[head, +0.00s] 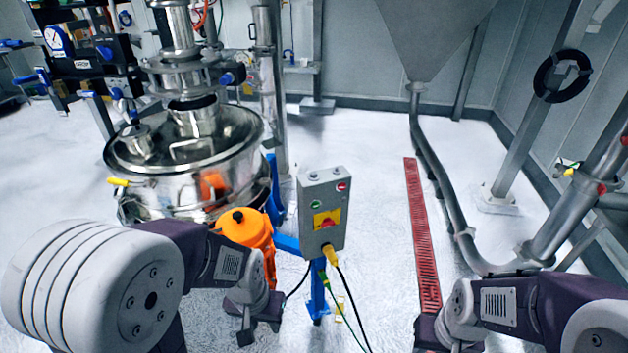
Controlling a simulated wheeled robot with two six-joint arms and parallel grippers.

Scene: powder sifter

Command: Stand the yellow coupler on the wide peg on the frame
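I cannot tell for sure which thing is the yellow coupler. A small yellow piece (568,171) shows at the right among the pipes, and a yellow cable plug (329,256) sits under the grey control box. The wide peg cannot be made out. A blue frame (287,243) stands behind and below the control box. My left gripper (260,331) hangs below the orange motor, its dark fingers apart with nothing seen between them. My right gripper (443,338) is at the bottom edge, partly cut off, and its fingers are not clear.
The grey control box (322,212) stands in the middle, with cables hanging to the floor. The orange motor (246,229) and steel sifter (190,155) are at the left. A red floor grate (420,235) and a bent pipe (441,200) run at the right. White floor between is open.

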